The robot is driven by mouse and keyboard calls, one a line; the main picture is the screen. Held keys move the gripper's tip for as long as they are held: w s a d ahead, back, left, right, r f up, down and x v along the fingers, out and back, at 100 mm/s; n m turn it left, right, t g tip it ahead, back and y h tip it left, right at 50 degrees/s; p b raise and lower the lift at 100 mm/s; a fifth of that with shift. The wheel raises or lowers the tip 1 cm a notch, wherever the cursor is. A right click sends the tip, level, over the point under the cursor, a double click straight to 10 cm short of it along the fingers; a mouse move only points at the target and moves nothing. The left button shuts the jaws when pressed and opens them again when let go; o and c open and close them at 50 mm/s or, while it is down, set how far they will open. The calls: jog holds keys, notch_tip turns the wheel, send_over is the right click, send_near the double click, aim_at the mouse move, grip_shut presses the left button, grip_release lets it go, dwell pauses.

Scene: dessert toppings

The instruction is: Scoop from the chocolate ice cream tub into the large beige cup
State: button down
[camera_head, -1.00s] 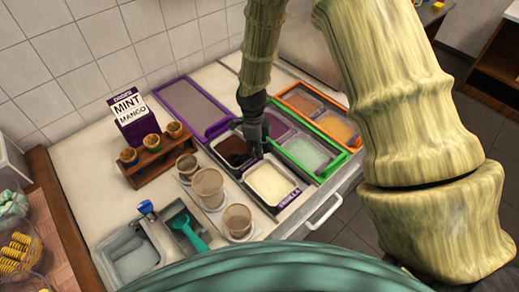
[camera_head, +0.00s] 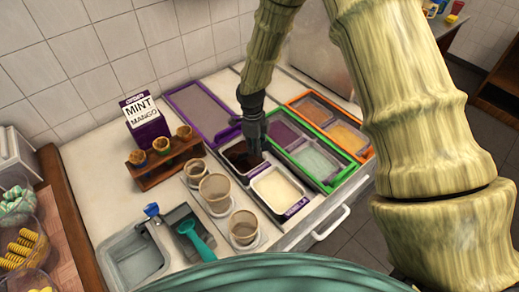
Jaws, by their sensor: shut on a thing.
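The chocolate ice cream tub (camera_head: 236,150) is dark brown and sits in the counter, left of the vanilla tub. My gripper (camera_head: 256,153) points down at the right part of the chocolate tub and hides some of it. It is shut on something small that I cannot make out. Three beige cups stand in a row left of the tubs. The large beige cup (camera_head: 215,193) is the middle one and stands upright. A smaller cup (camera_head: 195,171) is behind it and another cup (camera_head: 243,226) is in front. Their contents cannot be made out.
A teal scoop (camera_head: 196,241) lies in a dark holder beside the sink (camera_head: 132,257). The vanilla tub (camera_head: 277,189) adjoins the chocolate tub. Green (camera_head: 325,183) and orange (camera_head: 361,153) trim frames other tubs. A wooden cone rack (camera_head: 165,168) and a purple sign box (camera_head: 146,122) stand behind the cups.

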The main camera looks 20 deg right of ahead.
jog(key=shift+w+a, duration=0.2)
jog(key=shift+w, duration=0.3)
jog(key=shift+w+a, duration=0.2)
jog(key=shift+w, duration=0.3)
jog(key=shift+s+d+f+t+y+b, duration=0.1)
jog(key=shift+s+d+t+y+b, duration=0.1)
jog(key=shift+s+t+b, duration=0.3)
jog(key=shift+s+d+f+t+y+b, duration=0.1)
jog(key=shift+s+t+y+b, duration=0.15)
jog(key=shift+t+b, duration=0.4)
jog(key=shift+s+d+r+p, duration=0.1)
jog(key=shift+s+r+p, duration=0.1)
jog(key=shift+r+p, duration=0.65)
jog(key=shift+s+d+r+p, duration=0.15)
jog(key=shift+r+p, duration=0.3)
jog(key=shift+r, duration=0.7)
jog(key=shift+s+r+p, duration=0.25)
jog(key=shift+r+p, duration=0.4)
jog(key=shift+r, duration=0.35)
jog(key=shift+s+d+r+p, duration=0.1)
jog(key=shift+s+r+p, duration=0.15)
jog(key=shift+r+p, duration=0.35)
jog(key=shift+s+d+r+p, duration=0.1)
jog(key=shift+s+r+p, duration=0.2)
jog(key=shift+r, duration=0.5)
jog(key=shift+s+d+r+p, duration=0.1)
jog(key=shift+s+r+p, duration=0.05)
jog(key=shift+r+p, duration=0.5)
jog(key=shift+r, duration=0.1)
